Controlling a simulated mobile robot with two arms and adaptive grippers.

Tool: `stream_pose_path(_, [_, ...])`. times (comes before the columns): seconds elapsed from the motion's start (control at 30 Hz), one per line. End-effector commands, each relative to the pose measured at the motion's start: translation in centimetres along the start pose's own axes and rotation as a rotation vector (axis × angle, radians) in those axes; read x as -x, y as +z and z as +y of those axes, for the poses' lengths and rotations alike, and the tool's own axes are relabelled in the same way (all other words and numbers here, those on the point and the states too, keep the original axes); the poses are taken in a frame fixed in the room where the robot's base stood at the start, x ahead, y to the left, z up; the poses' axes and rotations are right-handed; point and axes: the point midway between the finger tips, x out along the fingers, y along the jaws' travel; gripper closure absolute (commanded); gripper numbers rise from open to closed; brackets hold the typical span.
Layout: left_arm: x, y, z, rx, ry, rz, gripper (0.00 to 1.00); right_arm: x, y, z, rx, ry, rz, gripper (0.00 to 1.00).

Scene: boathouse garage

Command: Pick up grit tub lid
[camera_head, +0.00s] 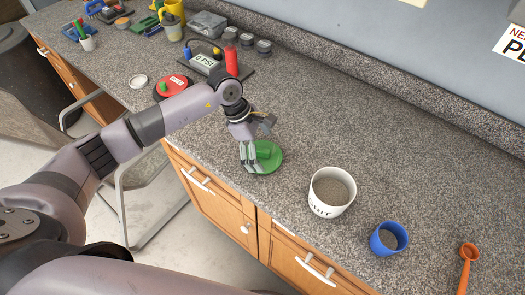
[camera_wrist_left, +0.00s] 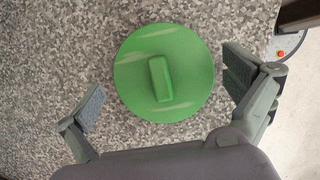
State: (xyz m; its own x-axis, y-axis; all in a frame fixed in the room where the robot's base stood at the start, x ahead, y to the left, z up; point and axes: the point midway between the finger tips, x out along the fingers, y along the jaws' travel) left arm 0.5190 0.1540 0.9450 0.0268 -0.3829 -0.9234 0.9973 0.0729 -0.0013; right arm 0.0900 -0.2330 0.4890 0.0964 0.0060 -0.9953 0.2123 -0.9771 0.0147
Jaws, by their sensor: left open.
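The grit tub lid (camera_head: 268,160) is a round green disc with a raised bar handle. It lies flat on the speckled counter near the front edge, handle up. In the left wrist view the lid (camera_wrist_left: 190,90) sits between and ahead of my left gripper's spread fingers, with the handle near its middle. My left gripper (camera_head: 251,157) is open and empty, just above the lid, and its fingers hide part of it in the head view. The white grit tub (camera_head: 315,190) stands open to the right, filled with grey grit. My right gripper does not show.
A red round object (camera_head: 172,88) and a gauge board (camera_head: 205,62) are behind my left arm. Clear counter lies beyond the lid; the counter's front edge is close.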

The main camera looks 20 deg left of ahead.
Motion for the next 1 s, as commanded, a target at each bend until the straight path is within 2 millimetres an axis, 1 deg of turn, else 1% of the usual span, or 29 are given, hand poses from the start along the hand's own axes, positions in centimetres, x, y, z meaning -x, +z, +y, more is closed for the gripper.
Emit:
stream_pose_path(0.03, [-0.33, 0.01, -0.04, 0.001, -0.002, 0.001, 0.0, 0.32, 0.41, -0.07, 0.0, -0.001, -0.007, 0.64])
stream_pose_path(0.13, [-0.77, -0.04, 0.0, -0.001, 0.001, 0.001, 0.0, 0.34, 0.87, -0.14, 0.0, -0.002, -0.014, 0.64])
stream_pose_path(0.3, [-0.82, -0.07, 0.01, -0.001, 0.001, 0.001, 0.0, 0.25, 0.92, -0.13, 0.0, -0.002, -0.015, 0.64])
stream_pose_path(0.33, [-0.81, -0.07, 0.01, -0.001, 0.001, 0.001, 0.01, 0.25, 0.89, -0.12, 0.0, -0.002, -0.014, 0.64])
stream_pose_path(0.67, [-0.77, -0.07, 0.02, 0.0, 0.001, 0.001, 0.23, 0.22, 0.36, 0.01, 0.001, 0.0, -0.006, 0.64])
stream_pose_path(1.0, [-0.82, -0.13, 0.0, 0.0, 0.001, 0.002, 0.46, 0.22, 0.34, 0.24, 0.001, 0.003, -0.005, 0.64])
